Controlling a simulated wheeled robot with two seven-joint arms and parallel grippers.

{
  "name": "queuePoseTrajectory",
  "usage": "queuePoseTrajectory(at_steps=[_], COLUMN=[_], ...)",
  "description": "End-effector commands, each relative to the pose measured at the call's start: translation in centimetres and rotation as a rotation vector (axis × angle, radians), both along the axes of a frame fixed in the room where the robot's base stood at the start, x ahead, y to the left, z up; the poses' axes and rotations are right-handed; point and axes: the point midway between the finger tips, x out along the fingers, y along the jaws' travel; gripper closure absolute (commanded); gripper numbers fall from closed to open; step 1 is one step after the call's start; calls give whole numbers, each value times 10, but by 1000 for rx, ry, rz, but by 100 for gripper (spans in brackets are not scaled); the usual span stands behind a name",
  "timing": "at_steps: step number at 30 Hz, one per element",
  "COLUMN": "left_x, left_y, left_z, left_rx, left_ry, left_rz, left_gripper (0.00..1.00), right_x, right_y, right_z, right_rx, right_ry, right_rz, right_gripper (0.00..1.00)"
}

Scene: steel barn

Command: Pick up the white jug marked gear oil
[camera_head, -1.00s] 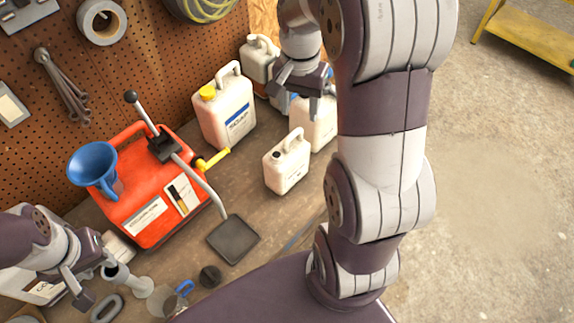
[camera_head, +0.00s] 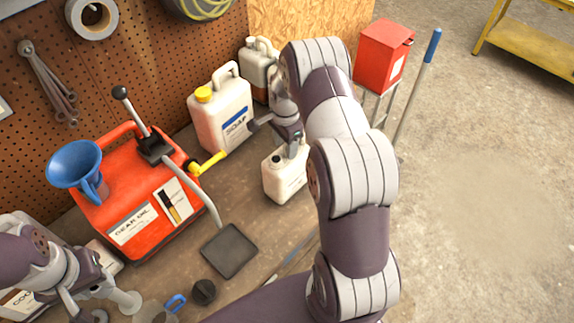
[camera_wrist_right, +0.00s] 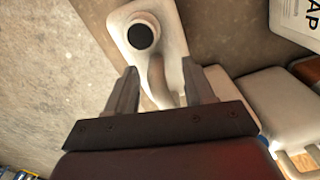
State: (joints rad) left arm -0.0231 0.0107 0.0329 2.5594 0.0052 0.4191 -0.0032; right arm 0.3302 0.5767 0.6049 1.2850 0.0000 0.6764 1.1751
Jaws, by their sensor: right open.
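A small white jug (camera_head: 284,178) with an open dark mouth stands on the bench; no gear oil marking is readable on it. It also shows in the right wrist view (camera_wrist_right: 128,22). My right gripper (camera_head: 275,134) is above this jug at its handle. In the right wrist view the open fingers (camera_wrist_right: 160,78) are on either side of the handle, apart from it as far as I can tell. My left gripper (camera_head: 95,302) is at the lower left near small bench items; its jaw state is unclear.
A white SOAP jug (camera_head: 220,112) with a yellow cap stands behind left, another jug (camera_head: 262,62) behind it. A red container (camera_head: 128,205) with a blue funnel (camera_head: 75,165) and gear oil label stands left. A dark plate (camera_head: 229,250) lies in front. A red box (camera_head: 382,55) stands right.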

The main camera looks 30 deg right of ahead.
Motion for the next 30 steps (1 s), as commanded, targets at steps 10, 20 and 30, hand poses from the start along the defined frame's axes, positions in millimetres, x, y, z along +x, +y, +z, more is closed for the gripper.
queuePoseTrajectory(at_steps=[10,20,30], left_x=[-1,0,0], left_y=[0,0,0], left_z=[5,5,5], left_rx=[0,0,0], left_ry=[2,1,1], left_rz=[0,0,0], left_gripper=[62,62,62], right_x=[0,0,0], right_y=[0,0,0], right_z=[-16,-15,-15], right_rx=[-1,0,0], right_ry=[-1,-1,-1], right_rz=[1,1,0], right_gripper=[50,100,100])
